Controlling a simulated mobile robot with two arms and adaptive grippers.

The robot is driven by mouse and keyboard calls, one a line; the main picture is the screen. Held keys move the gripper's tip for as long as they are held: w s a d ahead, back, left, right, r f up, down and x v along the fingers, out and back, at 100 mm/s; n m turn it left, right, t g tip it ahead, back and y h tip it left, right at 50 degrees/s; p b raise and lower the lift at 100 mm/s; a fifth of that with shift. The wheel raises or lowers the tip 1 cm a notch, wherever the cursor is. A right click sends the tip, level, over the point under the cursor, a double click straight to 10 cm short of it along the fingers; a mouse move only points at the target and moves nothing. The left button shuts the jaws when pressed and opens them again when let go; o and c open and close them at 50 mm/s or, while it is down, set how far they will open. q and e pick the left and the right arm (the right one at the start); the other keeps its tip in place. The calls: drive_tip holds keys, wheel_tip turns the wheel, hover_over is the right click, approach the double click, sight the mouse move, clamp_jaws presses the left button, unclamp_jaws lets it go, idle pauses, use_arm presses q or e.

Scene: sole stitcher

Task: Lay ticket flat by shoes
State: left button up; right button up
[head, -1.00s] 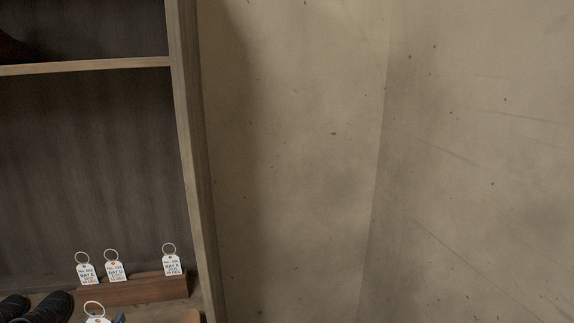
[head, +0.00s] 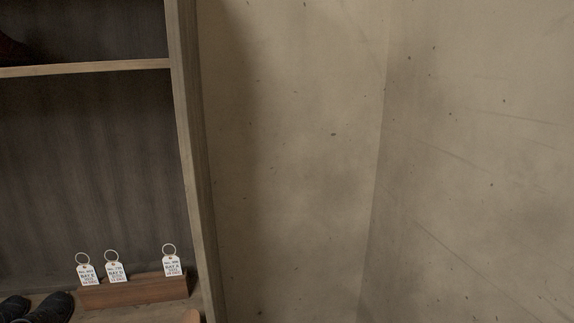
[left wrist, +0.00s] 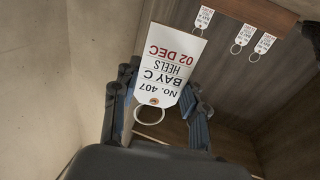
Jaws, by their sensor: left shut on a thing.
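In the left wrist view, my left gripper (left wrist: 157,112) is shut on a white ticket (left wrist: 172,60) with a metal ring. Its print shows upside down and reads No. 407, BAY C, HEELS, 02 DEC. The ticket is held up between the fingers, apart from the shelf. In the head view, dark shoes (head: 47,308) stand on the shelf at the bottom left, partly cut off by the frame. My left gripper is out of the head view. My right gripper shows in neither view.
A wooden block (head: 135,291) holds three upright tickets, one of them at its right end (head: 172,265). The cubby's side post (head: 190,150) and a board above (head: 90,68) bound the space. A bare wall lies to the right.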

use_arm(q)
drive_tip(key=shift+s+a, duration=0.15)
drive_tip(key=shift+s, duration=0.05)
drive_tip(key=shift+w+a+p, duration=0.1)
drive_tip(key=shift+a+p, duration=0.1)
drive_tip(key=shift+p, duration=0.1)
drive_tip(key=w+a+f+p, duration=0.1)
drive_tip(key=w+a+p, duration=0.1)
drive_tip(key=w+a, duration=0.4)
drive_tip(key=w+a+f+p, duration=0.2)
drive_tip(key=w+a, duration=0.5)
drive_tip(key=a, duration=0.9)
drive_tip(key=shift+a+p, duration=0.25)
drive_tip(key=shift+p, duration=0.1)
